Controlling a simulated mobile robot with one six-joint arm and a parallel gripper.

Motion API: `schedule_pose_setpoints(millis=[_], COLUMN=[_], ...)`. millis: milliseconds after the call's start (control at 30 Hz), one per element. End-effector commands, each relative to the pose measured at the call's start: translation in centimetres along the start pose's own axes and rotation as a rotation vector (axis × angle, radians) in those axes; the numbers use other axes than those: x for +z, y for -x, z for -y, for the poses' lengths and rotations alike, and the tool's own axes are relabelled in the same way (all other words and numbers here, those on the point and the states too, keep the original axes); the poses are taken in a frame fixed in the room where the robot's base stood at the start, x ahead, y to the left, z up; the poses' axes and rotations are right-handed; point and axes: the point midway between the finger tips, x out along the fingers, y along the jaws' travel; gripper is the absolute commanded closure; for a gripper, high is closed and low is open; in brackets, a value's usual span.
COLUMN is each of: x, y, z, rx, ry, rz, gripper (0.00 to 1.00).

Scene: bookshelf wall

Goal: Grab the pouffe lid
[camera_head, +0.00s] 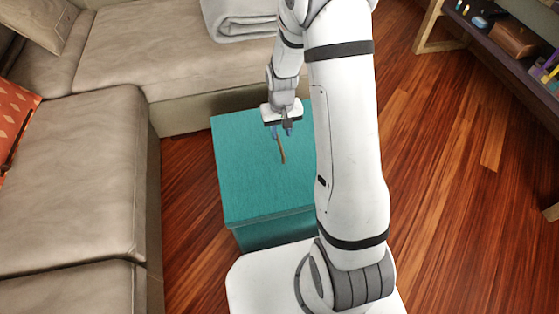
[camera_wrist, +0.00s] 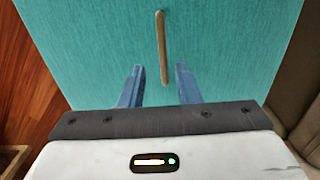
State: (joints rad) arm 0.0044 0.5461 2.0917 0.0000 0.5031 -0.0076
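The pouffe is a teal box with a flat teal lid (camera_head: 250,185); the lid also fills most of the wrist view (camera_wrist: 225,50). A thin brown strap-like handle (camera_head: 281,148) lies on the lid, and it shows in the wrist view as an upright strip (camera_wrist: 163,45). My gripper (camera_head: 282,131) is above the lid near the handle. In the wrist view its two blue fingers (camera_wrist: 160,85) are apart, with the near end of the handle between them in the picture. Nothing is held. Whether the fingertips touch the lid cannot be told. My arm hides the lid's right part.
A beige sofa (camera_head: 70,175) wraps around the left and back of the pouffe, with a folded grey blanket (camera_head: 238,22) on it. A wooden shelf (camera_head: 490,35) with small items stands at the upper right. The wooden floor (camera_head: 450,180) at right is mostly clear.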

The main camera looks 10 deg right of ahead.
Motion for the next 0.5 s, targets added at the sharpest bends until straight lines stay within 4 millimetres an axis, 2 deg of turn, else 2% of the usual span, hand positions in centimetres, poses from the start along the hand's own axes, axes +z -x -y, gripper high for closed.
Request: schedule_pose_setpoints(millis=[100,333,500], x=[0.0,-0.2,-0.5], y=[-1.6,-3.7,-6.4], z=[0.0,0.1,0.4], rx=[0.0,0.0,0.0], ry=[0.0,-0.001,-0.001], rz=[0.003,0.001,0.002], gripper=[0.71,0.71,0.71])
